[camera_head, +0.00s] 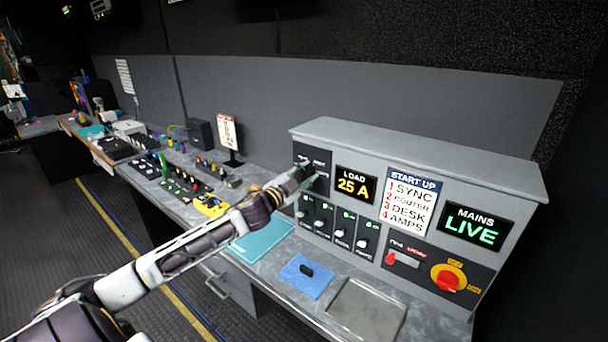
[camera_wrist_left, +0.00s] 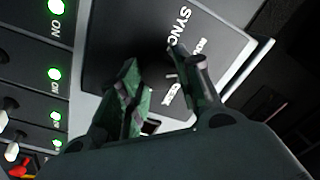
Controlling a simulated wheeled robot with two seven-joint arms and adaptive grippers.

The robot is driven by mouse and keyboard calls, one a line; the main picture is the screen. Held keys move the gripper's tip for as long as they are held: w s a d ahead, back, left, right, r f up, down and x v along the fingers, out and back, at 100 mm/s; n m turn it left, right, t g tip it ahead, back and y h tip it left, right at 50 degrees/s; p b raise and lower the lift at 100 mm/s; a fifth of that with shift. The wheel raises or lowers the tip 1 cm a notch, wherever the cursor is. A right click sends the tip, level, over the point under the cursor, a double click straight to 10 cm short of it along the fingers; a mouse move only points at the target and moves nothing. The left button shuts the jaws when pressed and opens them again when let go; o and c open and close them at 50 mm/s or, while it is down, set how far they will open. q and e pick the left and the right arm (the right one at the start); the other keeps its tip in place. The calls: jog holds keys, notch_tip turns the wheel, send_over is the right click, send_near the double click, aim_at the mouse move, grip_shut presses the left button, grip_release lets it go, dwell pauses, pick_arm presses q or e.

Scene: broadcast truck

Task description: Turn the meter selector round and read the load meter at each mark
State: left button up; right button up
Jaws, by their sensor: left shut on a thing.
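The load meter (camera_head: 355,187) on the grey rack front reads 25 A in yellow. Left of it is the dark meter selector panel (camera_head: 327,158), largely covered by my left gripper (camera_head: 306,178). The panel also shows in the left wrist view (camera_wrist_left: 108,38), with SYNC and smaller partly hidden words on it. In that view my left gripper (camera_wrist_left: 158,82) has its two green-dark fingers up against the panel, closed about the selector knob. The knob is dark and mostly hidden, so its pointing direction cannot be told. My right gripper is out of view.
A START UP card (camera_head: 411,198) and a MAINS LIVE display (camera_head: 475,226) are right. A blue cloth (camera_head: 304,279) and grey tray (camera_head: 366,308) lie in front.

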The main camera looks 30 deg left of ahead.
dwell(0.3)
pick_arm(q)
jog(key=o, duration=1)
jog(key=shift+o, duration=0.2)
jog(key=shift+s, duration=0.15)
jog(key=s, duration=1.1)
jog(key=shift+s+a+f, duration=0.3)
dwell(0.5)
dwell(0.5)
jog(key=shift+f, duration=0.1)
